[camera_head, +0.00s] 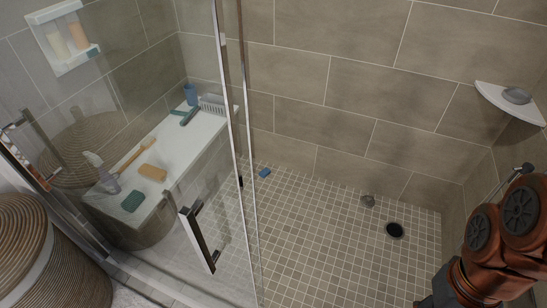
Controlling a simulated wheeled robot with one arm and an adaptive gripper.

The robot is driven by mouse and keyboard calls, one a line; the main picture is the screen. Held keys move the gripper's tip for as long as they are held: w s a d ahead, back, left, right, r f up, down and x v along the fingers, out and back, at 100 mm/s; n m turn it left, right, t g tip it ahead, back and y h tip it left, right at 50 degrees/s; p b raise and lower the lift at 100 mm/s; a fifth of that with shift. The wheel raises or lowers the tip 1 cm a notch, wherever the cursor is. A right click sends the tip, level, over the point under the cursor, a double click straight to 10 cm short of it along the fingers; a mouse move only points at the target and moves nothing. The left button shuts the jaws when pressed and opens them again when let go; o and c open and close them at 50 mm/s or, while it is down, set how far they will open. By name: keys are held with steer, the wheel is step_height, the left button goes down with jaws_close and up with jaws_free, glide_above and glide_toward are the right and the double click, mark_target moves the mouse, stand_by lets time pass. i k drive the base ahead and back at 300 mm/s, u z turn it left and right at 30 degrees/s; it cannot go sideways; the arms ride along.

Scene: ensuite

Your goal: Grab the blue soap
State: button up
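A small blue block (264,173), which looks like the blue soap, lies on the tiled shower floor near the back wall, just right of the glass door edge. A teal block (133,201) lies at the near end of the white bench, behind the glass. Another small bluish piece (93,52) sits at the lower right of the wall niche. Only copper-coloured links of my arm show at the lower right; my gripper is not in view.
A glass door with a metal handle (197,239) stands left of the floor area. The bench (178,150) holds a brush, a sponge, a spray bottle and a blue cup. A corner shelf (493,92) is at right. A dark round object (395,230) is on the otherwise mostly clear floor.

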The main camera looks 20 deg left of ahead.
mark_target(266, 172)
steer(key=i, duration=1.5)
steer(key=u, duration=1.8)
steer(key=i, duration=1.2)
steer(key=u, duration=1.65)
steer(key=i, duration=0.8)
steer(key=z, duration=2.2)
